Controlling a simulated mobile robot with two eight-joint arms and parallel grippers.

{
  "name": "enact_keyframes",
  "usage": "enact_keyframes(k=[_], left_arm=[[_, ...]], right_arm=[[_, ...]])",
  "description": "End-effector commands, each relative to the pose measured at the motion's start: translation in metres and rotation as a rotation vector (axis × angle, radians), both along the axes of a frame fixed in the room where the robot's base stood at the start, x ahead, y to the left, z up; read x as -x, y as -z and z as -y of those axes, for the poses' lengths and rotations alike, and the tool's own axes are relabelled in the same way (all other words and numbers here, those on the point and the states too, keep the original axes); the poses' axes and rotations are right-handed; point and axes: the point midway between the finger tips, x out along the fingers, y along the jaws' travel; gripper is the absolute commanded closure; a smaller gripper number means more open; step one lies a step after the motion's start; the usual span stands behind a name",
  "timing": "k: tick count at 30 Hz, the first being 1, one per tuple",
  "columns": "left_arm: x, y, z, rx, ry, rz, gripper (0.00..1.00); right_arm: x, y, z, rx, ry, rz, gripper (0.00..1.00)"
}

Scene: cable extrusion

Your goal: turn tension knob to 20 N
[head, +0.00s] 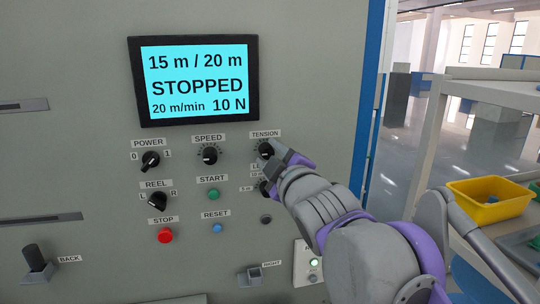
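The tension knob (265,147) is a small black knob under the TENSION label (265,134), right of the speed knob (209,155). My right gripper (269,156) is at the tension knob, its fingertips over the knob's lower part. I cannot tell whether the fingers are closed on the knob. The display (196,79) reads 15 m / 20 m, STOPPED, 20 m/min and 10 N. My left gripper is not in the head view.
The grey panel also carries the power knob (150,161), reel knob (157,202), green start button (213,195), red stop button (165,235) and blue reset button (217,228). My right arm covers the panel's lower right. A yellow bin (490,212) stands on a shelf at right.

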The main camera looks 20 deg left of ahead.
Motion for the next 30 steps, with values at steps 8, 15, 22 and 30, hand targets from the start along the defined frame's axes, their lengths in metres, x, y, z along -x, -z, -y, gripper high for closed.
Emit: enact_keyframes(k=[8, 15, 22, 30], left_arm=[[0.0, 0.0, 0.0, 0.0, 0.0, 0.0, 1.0], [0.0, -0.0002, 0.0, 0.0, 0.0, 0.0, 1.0], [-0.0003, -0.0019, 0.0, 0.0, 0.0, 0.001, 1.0], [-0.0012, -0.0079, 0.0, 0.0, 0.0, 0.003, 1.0]], right_arm=[[0.0001, 0.0, 0.0002, 0.0, 0.0, 0.0, 1.0], [0.0001, 0.0, 0.0002, -0.006, 0.001, -0.005, 1.0], [0.0, -0.0003, 0.0004, -0.067, 0.0, -0.05, 1.0], [-0.0002, -0.0007, 0.0006, -0.231, 0.0, -0.174, 1.0]])
